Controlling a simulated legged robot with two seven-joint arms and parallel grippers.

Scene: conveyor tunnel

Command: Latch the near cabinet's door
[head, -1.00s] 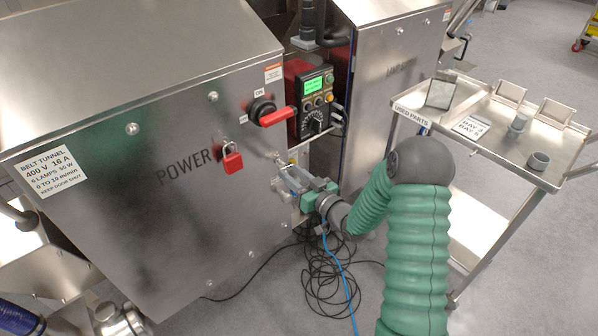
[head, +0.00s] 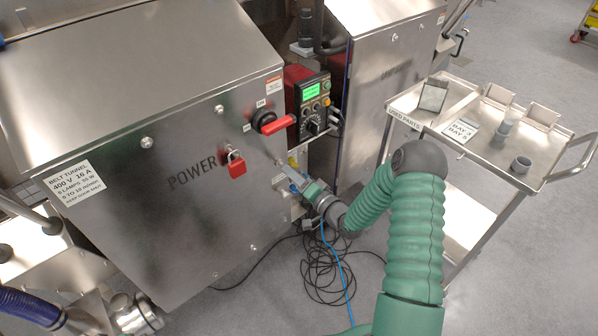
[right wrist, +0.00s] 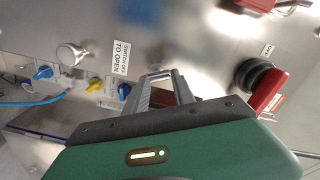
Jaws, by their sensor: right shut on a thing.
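The near cabinet (head: 130,215) is brushed steel, with POWER lettering on its front. Its door looks about flush; whether it is fully closed is unclear. A red padlock (head: 237,164) hangs beside the lettering. A black rotary switch with a red lever (head: 277,124) sits above right; it also shows in the right wrist view (right wrist: 268,92). My right gripper (head: 293,178) is at the door's right edge, below the switch. In the right wrist view its fingers (right wrist: 163,86) are shut on a small metal handle, partly hidden by them. My left gripper is not in view.
A control box (head: 312,105) with a green screen stands behind the gripper. The far cabinet (head: 385,80) is beyond it. A steel trolley (head: 490,125) with cups and holders stands right. Loose cables (head: 330,265) lie on the floor below my right arm.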

